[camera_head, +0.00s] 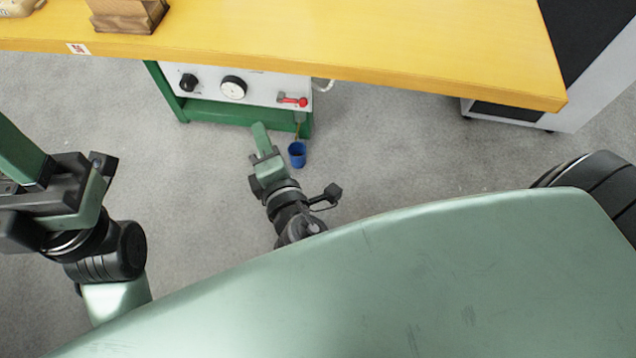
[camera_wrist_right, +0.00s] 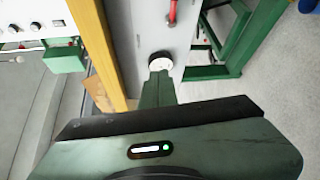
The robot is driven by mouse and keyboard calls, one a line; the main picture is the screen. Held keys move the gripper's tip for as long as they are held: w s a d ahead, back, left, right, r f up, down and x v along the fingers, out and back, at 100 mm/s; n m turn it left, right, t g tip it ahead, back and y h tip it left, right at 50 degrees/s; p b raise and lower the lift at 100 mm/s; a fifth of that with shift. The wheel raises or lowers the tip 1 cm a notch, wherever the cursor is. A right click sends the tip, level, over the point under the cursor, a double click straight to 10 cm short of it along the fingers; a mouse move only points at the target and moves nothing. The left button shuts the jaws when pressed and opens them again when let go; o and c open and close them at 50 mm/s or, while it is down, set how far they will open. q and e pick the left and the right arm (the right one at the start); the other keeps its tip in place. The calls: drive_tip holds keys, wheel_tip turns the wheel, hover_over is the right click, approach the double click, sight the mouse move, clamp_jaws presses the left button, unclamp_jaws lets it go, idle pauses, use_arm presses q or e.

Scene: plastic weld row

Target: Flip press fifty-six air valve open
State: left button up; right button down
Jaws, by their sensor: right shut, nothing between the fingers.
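The air valve has a red lever (camera_head: 299,101) on the pale panel under the yellow bench. The lever lies roughly level, pointing right; its red part also shows at the top of the right wrist view (camera_wrist_right: 173,12). My right gripper (camera_head: 259,126) is shut and empty, below and left of the lever and apart from it. In the right wrist view its closed fingers (camera_wrist_right: 158,76) point towards the round white gauge (camera_wrist_right: 161,62). My left gripper (camera_head: 22,158) is at the left edge, far from the valve; its fingertips are not clear.
The panel carries the gauge (camera_head: 233,88) and a black knob (camera_head: 188,82) in a green frame (camera_head: 225,113). A blue cup (camera_head: 297,154) is below the valve, close right of my right gripper. The yellow bench (camera_head: 330,35) overhangs the panel. Grey floor (camera_head: 410,140) is clear to the right.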

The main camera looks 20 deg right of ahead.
wheel_tip(320, 180, down, 14)
drive_tip(key=s+f+m+g+y+p, duration=0.1)
drive_tip(key=s+m+g+p, duration=0.1)
drive_tip(key=g+p, duration=0.4)
drive_tip(key=s+d+f+m+g+p, duration=0.4)
drive_tip(key=s+f+p, duration=0.3)
drive_tip(key=s+f, duration=0.4)
drive_tip(key=shift+d+f+m, duration=0.3)
drive_tip(key=shift+d+f, duration=0.15)
drive_tip(key=shift+d, duration=0.45)
